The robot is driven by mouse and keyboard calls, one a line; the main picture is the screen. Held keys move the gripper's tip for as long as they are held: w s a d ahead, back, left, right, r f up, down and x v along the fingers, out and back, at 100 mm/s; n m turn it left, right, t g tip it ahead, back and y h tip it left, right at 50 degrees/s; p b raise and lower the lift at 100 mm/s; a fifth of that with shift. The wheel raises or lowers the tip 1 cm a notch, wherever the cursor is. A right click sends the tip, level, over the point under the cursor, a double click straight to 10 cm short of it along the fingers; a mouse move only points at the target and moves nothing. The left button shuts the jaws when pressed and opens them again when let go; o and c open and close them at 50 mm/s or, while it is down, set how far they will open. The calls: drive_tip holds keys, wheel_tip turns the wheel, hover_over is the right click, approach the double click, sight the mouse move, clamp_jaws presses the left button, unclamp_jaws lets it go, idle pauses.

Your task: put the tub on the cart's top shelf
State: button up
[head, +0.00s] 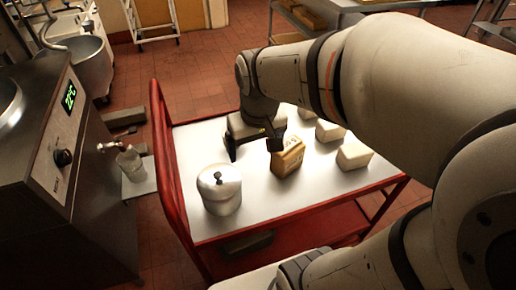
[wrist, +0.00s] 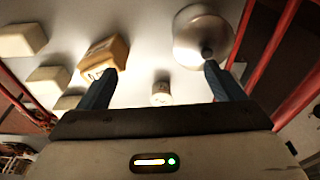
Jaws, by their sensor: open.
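The cart (head: 160,150) has red rails and a pale top shelf (head: 265,196). My gripper (head: 255,152) is low over this shelf, with its fingers spread wide. In the wrist view, my gripper (wrist: 160,88) shows no finger touching the tub.
A lidded metal pot (head: 219,189) and a brown box (head: 287,157) stand close on either side of my gripper. Several cream blocks (head: 354,156) sit at the shelf's right. A steel machine (head: 60,170) stands left, with a whitish container (head: 130,162) beneath its tap.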

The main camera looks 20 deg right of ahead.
drive_tip(key=shift+m, duration=0.4)
drive_tip(key=s, duration=0.2)
drive_tip(key=s+f, duration=0.1)
drive_tip(key=s, duration=0.2)
drive_tip(key=shift+d, duration=0.2)
